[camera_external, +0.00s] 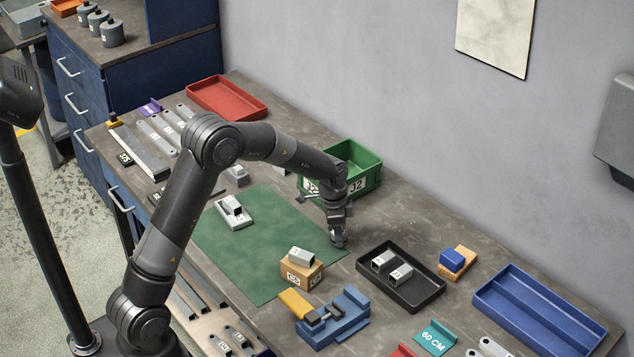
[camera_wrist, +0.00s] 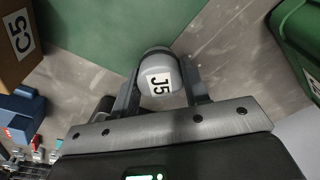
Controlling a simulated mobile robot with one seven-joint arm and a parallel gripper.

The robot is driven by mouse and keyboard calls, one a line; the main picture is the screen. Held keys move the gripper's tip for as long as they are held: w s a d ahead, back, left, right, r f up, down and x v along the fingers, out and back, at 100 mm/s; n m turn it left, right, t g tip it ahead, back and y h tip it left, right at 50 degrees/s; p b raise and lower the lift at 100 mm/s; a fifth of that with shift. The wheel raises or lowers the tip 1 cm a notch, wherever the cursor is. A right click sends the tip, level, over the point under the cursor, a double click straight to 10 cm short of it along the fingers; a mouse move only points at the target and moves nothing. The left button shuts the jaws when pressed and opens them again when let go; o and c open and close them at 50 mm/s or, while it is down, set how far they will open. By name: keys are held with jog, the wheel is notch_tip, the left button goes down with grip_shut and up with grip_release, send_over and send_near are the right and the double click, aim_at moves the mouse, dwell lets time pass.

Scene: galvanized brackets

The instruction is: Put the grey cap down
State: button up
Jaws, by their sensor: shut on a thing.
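My gripper (camera_external: 337,228) points down just above the bench, beside the right edge of the green mat (camera_external: 230,262). In the wrist view my gripper (camera_wrist: 160,72) is shut on the grey cap (camera_wrist: 141,80), a rounded light grey piece with a white J5 label. The fingers press on its two sides. In the outside view the cap is small and mostly hidden by the fingers. It is low over the bench; I cannot tell whether it touches the surface.
A green bin (camera_external: 366,179) labelled J2 stands behind my gripper. A black tray (camera_external: 437,291) with two metal tubes lies to the right. A cardboard block (camera_external: 302,276) labelled C5 carries a tube at the front. A blue vise (camera_external: 340,322) stands nearer.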

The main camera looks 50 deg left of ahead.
jog(key=o, duration=1)
notch_tip(320, 180, up, 12)
jog(key=s, duration=0.1)
jog(key=s+r+n+t, duration=0.1)
jog(key=s+r+n, duration=0.1)
jog(key=s+r, duration=0.6)
jog(key=s+r+n+t, duration=0.1)
jog(key=s+n, duration=0.2)
jog(key=s, duration=1)
jog(key=s+d+r+n+t, duration=0.1)
jog(key=s+n+t, duration=0.1)
jog(key=s, duration=1.2)
jog(key=shift+r+n+t+y, duration=0.3)
jog(key=shift+n+y, duration=0.1)
